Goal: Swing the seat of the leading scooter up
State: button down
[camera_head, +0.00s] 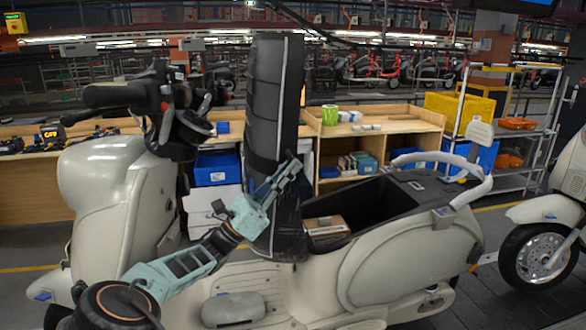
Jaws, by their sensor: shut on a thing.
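The near cream scooter (410,258) fills the foreground, its handlebar on the left. Its black seat (274,85) stands upright, swung up at the front of the open under-seat compartment (363,212). My gripper (287,177) is at the lower part of the raised seat, shut on its edge. The exact contact of the fingers is hard to make out against the dark seat. A brown box-like item (325,224) lies in the open compartment.
Another cream scooter (550,215) stands close behind at the right. Wooden workbenches (410,122) with blue bins (217,166) run behind the scooter. A metal shelf rack (515,135) stands at the back right. Air above the open compartment is clear.

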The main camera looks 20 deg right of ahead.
jog(key=shift+d+g, duration=0.1)
jog(key=shift+g, duration=0.2)
jog(key=c, duration=2.3)
grip_release()
jog(key=shift+d, duration=0.1)
jog(key=shift+c, duration=0.2)
jog(key=v, duration=1.2)
